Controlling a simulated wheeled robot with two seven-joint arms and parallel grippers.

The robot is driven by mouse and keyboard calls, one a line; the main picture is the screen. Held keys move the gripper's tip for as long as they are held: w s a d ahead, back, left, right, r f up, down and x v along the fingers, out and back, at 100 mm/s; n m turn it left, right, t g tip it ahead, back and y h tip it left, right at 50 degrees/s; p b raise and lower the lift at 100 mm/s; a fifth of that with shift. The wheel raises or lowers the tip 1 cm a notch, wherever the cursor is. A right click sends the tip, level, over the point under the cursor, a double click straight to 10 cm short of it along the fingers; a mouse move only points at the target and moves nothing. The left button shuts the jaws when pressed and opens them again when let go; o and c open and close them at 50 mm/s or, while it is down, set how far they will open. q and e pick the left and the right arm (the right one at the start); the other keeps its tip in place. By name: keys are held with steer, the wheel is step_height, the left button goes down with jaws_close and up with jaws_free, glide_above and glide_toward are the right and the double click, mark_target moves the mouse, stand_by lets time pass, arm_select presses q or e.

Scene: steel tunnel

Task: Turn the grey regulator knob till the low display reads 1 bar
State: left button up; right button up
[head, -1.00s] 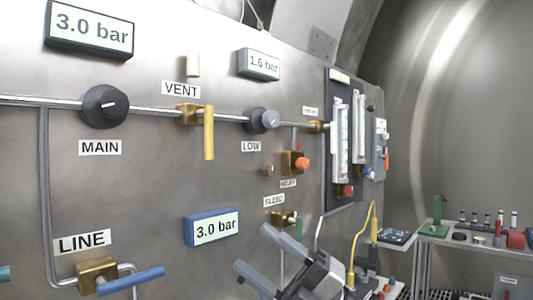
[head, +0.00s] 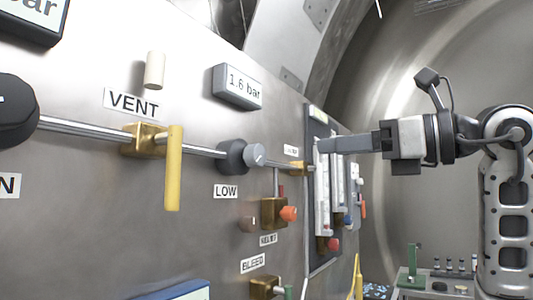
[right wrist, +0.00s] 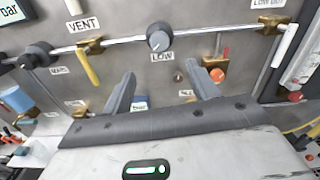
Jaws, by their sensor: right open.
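The grey regulator knob (head: 254,155) is on the pipe above the LOW label (head: 226,191). Its light grey face has a pointer mark, and it also shows in the right wrist view (right wrist: 159,40). The low display (head: 237,87) above it reads 1.6 bar. My right gripper (head: 323,145) is to the right of the knob in the head view, apart from it. In the right wrist view its two fingers (right wrist: 163,80) are spread, with nothing between them, and the knob is beyond their tips. My left gripper is out of view.
The yellow VENT lever (head: 174,168) hangs left of the knob. An orange-knobbed brass valve (head: 273,213) sits below right, with the BLEED valve (head: 264,287) lower. The flowmeter panel (head: 318,250) stands right. A bench with a green stand (head: 412,268) is at lower right.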

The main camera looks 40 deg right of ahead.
mark_target(261, 154)
steer(key=p+x, duration=0.2)
steer(key=x, duration=1.1)
steer(key=shift+w+a, duration=0.1)
steer(key=shift+w, duration=0.05)
steer(key=c, duration=1)
